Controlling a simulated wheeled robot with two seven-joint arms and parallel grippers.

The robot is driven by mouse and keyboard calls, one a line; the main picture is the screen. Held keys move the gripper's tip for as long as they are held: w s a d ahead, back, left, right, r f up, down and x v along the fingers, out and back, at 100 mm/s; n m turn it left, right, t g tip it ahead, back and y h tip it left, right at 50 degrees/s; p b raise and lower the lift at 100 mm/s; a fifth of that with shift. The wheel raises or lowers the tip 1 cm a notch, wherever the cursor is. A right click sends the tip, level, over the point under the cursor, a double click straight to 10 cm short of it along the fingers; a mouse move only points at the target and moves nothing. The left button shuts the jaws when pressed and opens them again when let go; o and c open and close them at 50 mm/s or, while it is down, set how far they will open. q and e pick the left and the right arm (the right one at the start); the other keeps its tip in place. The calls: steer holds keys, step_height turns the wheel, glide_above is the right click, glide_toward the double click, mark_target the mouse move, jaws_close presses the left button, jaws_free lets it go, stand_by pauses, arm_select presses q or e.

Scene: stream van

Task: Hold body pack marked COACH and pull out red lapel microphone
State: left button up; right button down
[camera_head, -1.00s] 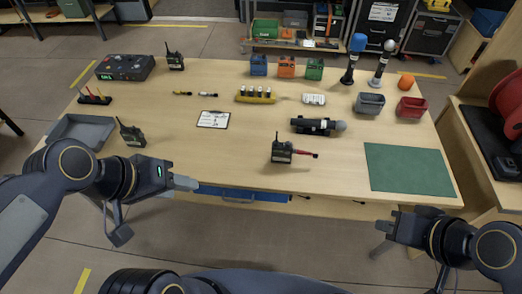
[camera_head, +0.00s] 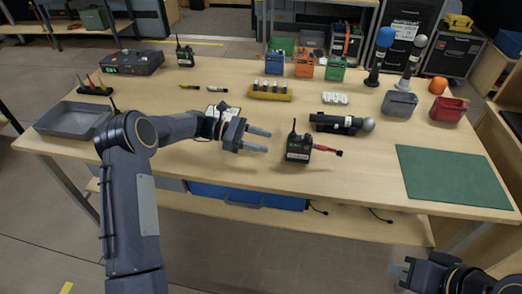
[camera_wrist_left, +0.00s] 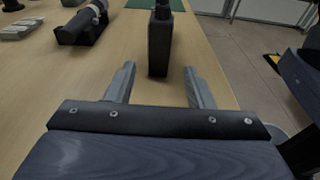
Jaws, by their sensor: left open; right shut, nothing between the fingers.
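A black body pack (camera_head: 298,150) with a short antenna and a pale label stands near the front middle of the table. The label is too small to read. The red lapel microphone (camera_head: 326,149) sticks out from its right side, with a dark tip. My left gripper (camera_head: 268,141) is open and empty, just left of the pack, fingers pointing at it. In the left wrist view the pack (camera_wrist_left: 160,42) stands ahead, centred between the fingertips and apparently just beyond them. The red microphone is hidden there. My right gripper (camera_head: 399,269) is shut and empty, low at the right, off the table.
A dark handheld microphone (camera_head: 340,124) lies behind the pack. A green mat (camera_head: 452,178) lies at the right. A grey tray (camera_head: 73,119) is at the left, and another radio pack (camera_head: 185,56) stands at the back. The table between pack and mat is clear.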

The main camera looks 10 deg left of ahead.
mark_target(293, 149)
arm_select(q)
steer(key=shift+w+d+f, duration=0.15)
steer(key=shift+d+f, duration=0.05)
steer(key=shift+f, duration=0.15)
steer(key=shift+d+f+b, duration=0.15)
steer(key=shift+d+f, duration=0.1)
steer(key=shift+d, duration=1.35)
steer(key=shift+d+f+b, duration=0.15)
steer(key=shift+d+f, duration=0.05)
steer(key=shift+d, duration=1.45)
steer(key=shift+d+f+b, duration=0.15)
steer(key=shift+d+f, duration=0.1)
steer(key=shift+d, duration=1.35)
steer(key=shift+c, duration=0.5)
